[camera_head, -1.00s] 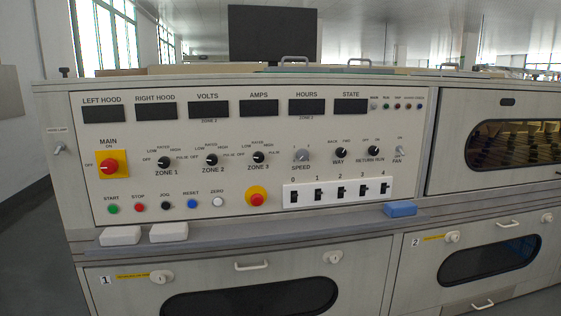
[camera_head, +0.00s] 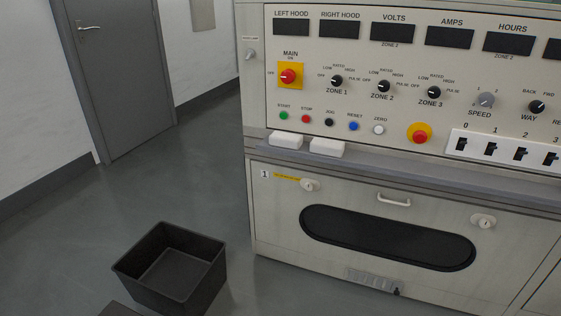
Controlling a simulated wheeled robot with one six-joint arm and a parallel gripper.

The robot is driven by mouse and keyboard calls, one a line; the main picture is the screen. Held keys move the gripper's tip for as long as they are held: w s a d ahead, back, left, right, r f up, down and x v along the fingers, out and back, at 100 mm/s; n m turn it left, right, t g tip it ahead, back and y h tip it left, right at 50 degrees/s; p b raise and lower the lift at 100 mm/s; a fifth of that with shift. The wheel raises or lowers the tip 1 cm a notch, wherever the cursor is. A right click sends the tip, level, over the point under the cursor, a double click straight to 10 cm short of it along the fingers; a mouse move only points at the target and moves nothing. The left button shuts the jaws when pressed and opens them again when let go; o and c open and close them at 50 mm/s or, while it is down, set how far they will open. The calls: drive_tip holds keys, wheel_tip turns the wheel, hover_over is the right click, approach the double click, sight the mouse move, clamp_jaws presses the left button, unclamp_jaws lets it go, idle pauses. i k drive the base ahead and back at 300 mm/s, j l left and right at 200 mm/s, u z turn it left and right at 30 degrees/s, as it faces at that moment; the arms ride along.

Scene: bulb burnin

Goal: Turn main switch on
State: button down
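The main switch (camera_head: 289,76) is a red rotary knob on a yellow square plate, at the upper left of the control panel (camera_head: 350,112). Labels beside it read MAIN and ON above, OFF to the left. The knob's handle seems to lie toward OFF, but it is small in the picture. The panel's displays, such as the LEFT HOOD display (camera_head: 291,27), are dark. My gripper is not in view.
A black open bin (camera_head: 172,262) stands on the floor at the lower left. Two white blocks, one of them nearer the left end (camera_head: 286,139), lie on the grey ledge (camera_head: 420,168) under the panel. A grey door (camera_head: 115,75) is at the left. Floor between door and machine is clear.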

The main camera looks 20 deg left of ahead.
sight(288, 76)
drive_tip(key=u, duration=0.95)
drive_tip(key=i, duration=0.05)
